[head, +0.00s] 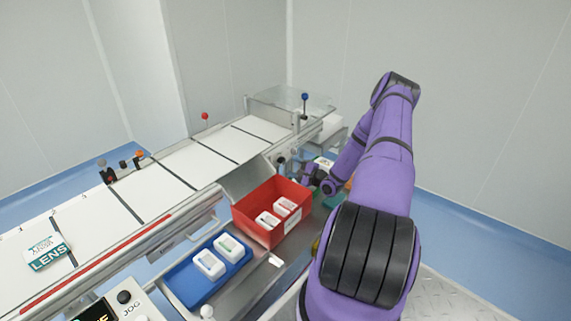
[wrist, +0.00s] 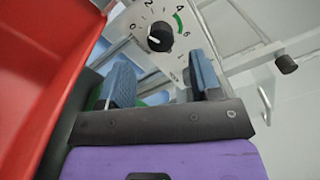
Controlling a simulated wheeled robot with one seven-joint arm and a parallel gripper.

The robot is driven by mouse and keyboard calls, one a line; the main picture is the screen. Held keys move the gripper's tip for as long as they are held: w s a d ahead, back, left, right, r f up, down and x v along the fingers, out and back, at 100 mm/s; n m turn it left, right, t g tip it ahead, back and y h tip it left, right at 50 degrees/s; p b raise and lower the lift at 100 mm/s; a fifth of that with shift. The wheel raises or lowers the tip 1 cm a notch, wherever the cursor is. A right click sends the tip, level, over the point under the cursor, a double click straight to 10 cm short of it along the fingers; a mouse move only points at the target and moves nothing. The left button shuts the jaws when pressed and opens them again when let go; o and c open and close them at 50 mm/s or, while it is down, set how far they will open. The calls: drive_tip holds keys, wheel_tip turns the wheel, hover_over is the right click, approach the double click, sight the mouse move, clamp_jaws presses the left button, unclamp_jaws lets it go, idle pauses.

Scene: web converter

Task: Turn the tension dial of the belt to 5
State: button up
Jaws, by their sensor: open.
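The tension dial (wrist: 160,37) is a round black knob on a light plate at the top of the wrist view. Numbers 0, 2, 4 and 6 run around it, with a green arc between 4 and 6. A white mark shows on the knob's left part; its exact reading is too small to tell. My gripper (wrist: 161,80) is open, its two blue-grey fingers apart, with the dial beyond the gap between them and not touched. In the head view my gripper is partly hidden beside the red bin, and the dial cannot be made out.
A red bin (head: 245,222) with white packs stands left of my gripper, its wall close in the wrist view (wrist: 45,75). A blue tray (head: 179,287) is nearer. The belt (head: 160,170) runs behind them. A black-ended knob (wrist: 286,64) sticks out right of the dial.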

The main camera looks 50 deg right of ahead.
sight(284, 162)
drive_tip(key=shift+w+a, duration=0.2)
drive_tip(key=shift+w, duration=2.2)
drive_tip(key=c, duration=0.9)
drive_tip(key=shift+c, duration=0.2)
